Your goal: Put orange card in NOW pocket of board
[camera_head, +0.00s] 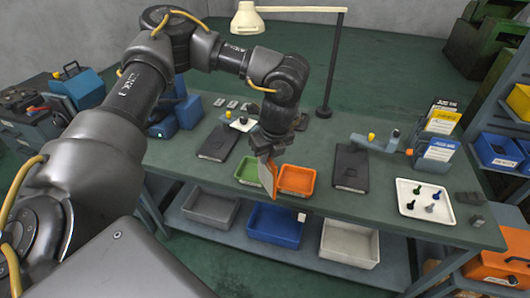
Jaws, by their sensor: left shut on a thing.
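My left gripper (266,152) is above the front part of the workbench, pointing down. It is shut on the orange card (267,178). The card hangs tilted below the fingers, in front of the gap between the green tray and the orange tray. At the right back of the bench, a yellow-and-white card (443,118) and a blue-and-white card (439,150) stand upright one above the other. Their print is too small to read, and I cannot tell whether they sit in pockets of the board. No NOW label is readable. My right gripper is not in view.
On the bench (320,150) are a green tray (247,168), an orange tray (296,180), two dark flat plates (350,166) and a white tray (411,209) with several small parts. A lamp (247,19) stands behind. Bins, including a blue one (275,226), fill the lower shelf.

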